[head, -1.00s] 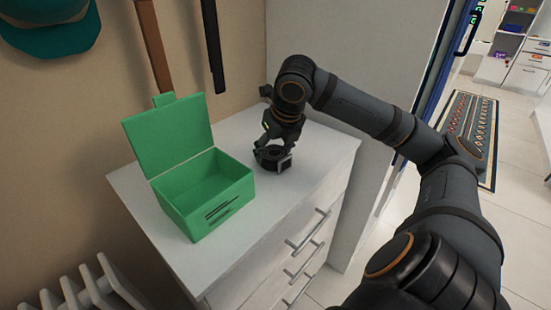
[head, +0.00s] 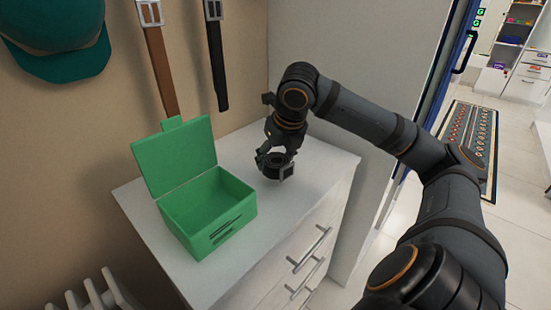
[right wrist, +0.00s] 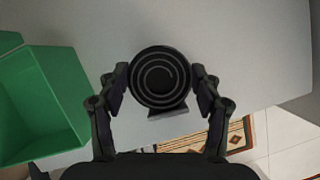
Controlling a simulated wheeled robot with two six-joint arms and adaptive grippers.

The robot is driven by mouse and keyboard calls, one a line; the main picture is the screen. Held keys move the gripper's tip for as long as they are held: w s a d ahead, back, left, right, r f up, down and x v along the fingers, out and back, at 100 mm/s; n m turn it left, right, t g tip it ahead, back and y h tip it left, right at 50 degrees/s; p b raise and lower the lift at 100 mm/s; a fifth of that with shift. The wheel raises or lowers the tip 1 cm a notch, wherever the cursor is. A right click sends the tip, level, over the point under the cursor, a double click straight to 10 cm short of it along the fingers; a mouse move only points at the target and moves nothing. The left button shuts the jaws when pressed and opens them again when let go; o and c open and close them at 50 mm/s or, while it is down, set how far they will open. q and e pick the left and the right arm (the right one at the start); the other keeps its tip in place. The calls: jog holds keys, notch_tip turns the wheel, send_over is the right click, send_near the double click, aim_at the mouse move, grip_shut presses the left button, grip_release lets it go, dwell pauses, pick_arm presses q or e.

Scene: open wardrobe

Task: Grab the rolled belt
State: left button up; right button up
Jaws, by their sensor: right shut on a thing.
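The rolled belt (right wrist: 160,78) is a black coil with a spiral top, seen between the two fingers of my right gripper (right wrist: 161,90) in the right wrist view. In the head view the belt (head: 277,167) hangs at the fingertips of my right gripper (head: 273,160), over the white dresser top. The gripper is shut on it from both sides. Whether the belt touches the dresser top is hard to tell, but it looks slightly raised. My left gripper is in neither view.
An open green box (head: 208,232) stands on the white dresser (head: 153,238), left of my right gripper; it also shows in the right wrist view (right wrist: 40,105). Two straps (head: 160,65) and a green cap (head: 58,45) hang on the wall. A white rack (head: 95,295) is at lower left.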

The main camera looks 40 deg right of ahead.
aim_at(281, 161)
jog(key=s+r+b, duration=0.2)
jog(key=s+r, duration=0.1)
jog(key=shift+s+a+r, duration=0.1)
jog(key=shift+r, duration=0.1)
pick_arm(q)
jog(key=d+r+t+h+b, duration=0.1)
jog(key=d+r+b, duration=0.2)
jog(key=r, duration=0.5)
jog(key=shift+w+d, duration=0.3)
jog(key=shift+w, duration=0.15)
pick_arm(e)
jog(key=s+a+r, duration=0.1)
jog(key=s+r, duration=0.5)
jog(key=s, duration=0.4)
jog(key=shift+s+a, duration=0.2)
jog(key=shift+s, duration=0.1)
